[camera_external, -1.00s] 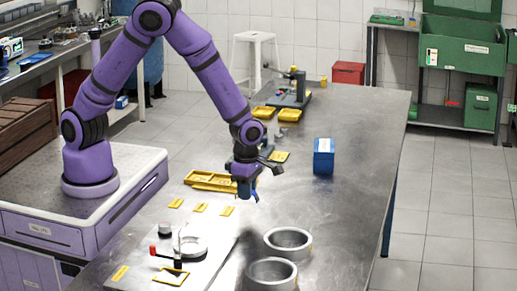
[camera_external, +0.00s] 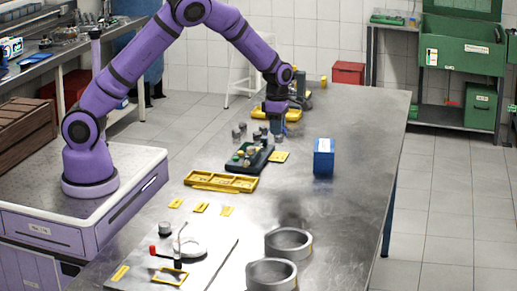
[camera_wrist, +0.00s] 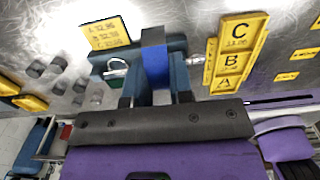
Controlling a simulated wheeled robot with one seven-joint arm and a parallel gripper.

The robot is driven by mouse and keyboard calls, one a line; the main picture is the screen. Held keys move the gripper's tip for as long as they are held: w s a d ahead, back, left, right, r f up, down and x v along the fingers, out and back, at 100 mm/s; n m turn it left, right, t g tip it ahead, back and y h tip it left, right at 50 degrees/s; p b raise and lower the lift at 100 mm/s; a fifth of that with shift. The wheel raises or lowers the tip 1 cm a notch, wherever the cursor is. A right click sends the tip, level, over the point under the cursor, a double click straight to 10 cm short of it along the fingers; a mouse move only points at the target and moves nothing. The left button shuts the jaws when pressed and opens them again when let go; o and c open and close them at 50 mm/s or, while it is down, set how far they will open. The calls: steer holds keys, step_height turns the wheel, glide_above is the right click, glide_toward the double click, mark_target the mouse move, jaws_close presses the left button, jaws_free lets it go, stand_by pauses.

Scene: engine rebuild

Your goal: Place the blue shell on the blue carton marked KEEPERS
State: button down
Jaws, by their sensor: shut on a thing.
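My gripper (camera_external: 277,124) is shut on the blue shell (camera_wrist: 155,66). In the wrist view the shell shows as a bright blue strip between the dark fingers; in the external view I cannot pick it out. My gripper is toward the far part of the bench, left of and beyond the blue carton. The blue carton (camera_external: 323,160) stands upright on the bench, right of the middle, with a pale top. Its marking is too small to read. The shell is apart from the carton.
A dark green stand (camera_external: 248,160) with small parts sits left of the carton, near a yellow tray (camera_external: 222,188) with lettered compartments. Several small grey cylinders stand behind the stand. Two metal rings (camera_external: 289,237) lie in front. The bench around the carton is clear.

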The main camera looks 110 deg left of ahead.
steer(key=a, duration=0.1)
glide_above(324, 145)
steer(key=shift+a+f, duration=0.1)
steer(key=shift+f, duration=2.2)
steer(key=shift+f, duration=0.15)
steer(key=c, duration=1)
jaws_free()
